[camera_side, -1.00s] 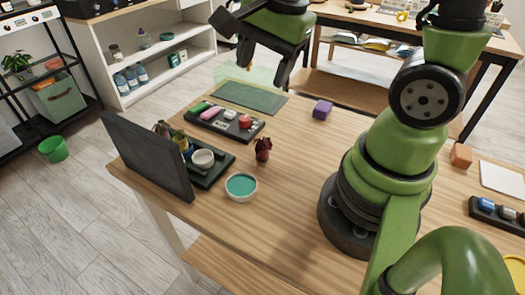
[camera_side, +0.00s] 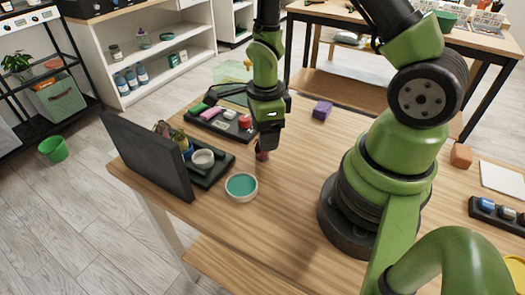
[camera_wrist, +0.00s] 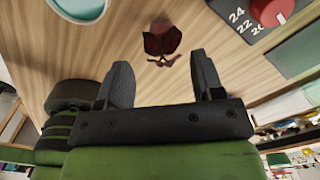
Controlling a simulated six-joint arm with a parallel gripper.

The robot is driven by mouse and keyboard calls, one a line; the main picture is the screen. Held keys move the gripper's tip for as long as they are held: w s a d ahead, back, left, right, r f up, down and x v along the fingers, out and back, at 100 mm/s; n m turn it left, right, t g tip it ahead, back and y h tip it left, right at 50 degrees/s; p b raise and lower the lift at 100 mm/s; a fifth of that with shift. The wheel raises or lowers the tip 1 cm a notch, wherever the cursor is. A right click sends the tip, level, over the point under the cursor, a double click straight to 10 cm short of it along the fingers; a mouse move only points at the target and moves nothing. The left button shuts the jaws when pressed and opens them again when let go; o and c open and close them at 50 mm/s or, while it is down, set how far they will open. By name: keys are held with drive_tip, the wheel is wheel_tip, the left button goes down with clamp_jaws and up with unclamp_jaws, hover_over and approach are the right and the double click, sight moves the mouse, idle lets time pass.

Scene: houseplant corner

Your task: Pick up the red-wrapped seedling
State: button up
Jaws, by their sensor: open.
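The red-wrapped seedling (camera_wrist: 160,38) stands on the wooden table in the wrist view, dark red and leafy, just beyond my fingertips and roughly centred between them. In the side view only a small part of the seedling (camera_side: 262,156) shows below my gripper (camera_side: 268,140), which hides the rest. In the wrist view my gripper (camera_wrist: 163,75) has its two dark fingers spread apart with nothing between them.
A white bowl with teal contents (camera_side: 241,196) is close to the left of the seedling. A dark tray (camera_side: 216,172) holds a white cup and several small plants beside an upright dark panel (camera_side: 148,155).

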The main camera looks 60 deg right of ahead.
drive_tip(key=f, duration=0.5)
drive_tip(key=shift+w, duration=0.25)
drive_tip(key=c, duration=1)
